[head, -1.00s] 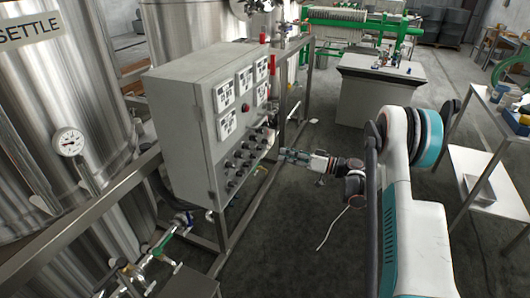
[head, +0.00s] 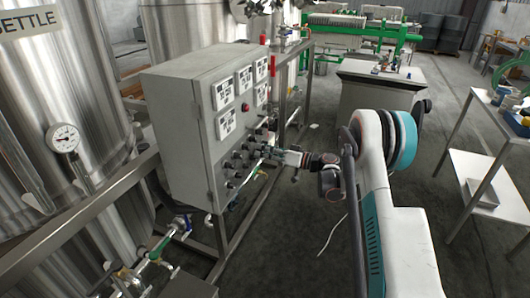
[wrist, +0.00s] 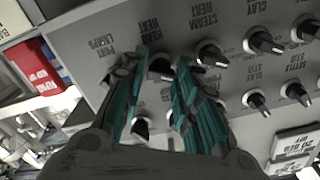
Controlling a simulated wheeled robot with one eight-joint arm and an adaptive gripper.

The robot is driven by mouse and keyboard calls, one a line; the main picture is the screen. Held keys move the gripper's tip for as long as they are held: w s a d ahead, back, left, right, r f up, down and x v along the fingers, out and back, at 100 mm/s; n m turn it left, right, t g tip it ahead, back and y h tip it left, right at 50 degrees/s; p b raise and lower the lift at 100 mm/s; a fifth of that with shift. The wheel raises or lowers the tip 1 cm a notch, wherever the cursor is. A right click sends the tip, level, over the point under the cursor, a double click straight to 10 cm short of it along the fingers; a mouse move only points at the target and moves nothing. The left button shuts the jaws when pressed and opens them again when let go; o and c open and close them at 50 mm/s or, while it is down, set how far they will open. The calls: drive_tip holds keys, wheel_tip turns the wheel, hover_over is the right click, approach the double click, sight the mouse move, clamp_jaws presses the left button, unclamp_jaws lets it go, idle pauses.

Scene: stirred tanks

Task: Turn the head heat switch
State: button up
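The grey control panel (head: 180,130) shows in the head view with rows of black knobs on its side face. In the wrist view the label reading HEAD HEAT (wrist: 149,32) appears upside down, and the head heat switch (wrist: 161,68), a black knob, sits just below it. My gripper (wrist: 157,70) has its two teal fingers on either side of this knob, with a gap between them. Whether either finger touches the knob I cannot tell. In the head view my gripper (head: 272,154) is at the panel's knob face, too small to make out its fingers.
Neighbouring knobs crowd close: the steam heat knob (wrist: 211,54), the clay knob (wrist: 264,42) and several more below. A red box (wrist: 37,66) is at the left of the wrist view. Steel tanks (head: 75,70) stand behind the panel.

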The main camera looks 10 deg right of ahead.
clamp_jaws()
drive_tip(key=shift+m, duration=0.3)
drive_tip(key=m, duration=0.3)
drive_tip(key=shift+f, duration=0.1)
drive_tip(key=shift+m, duration=2.1)
drive_tip(key=shift+o, duration=1.6)
unclamp_jaws()
drive_tip(key=shift+d, duration=0.1)
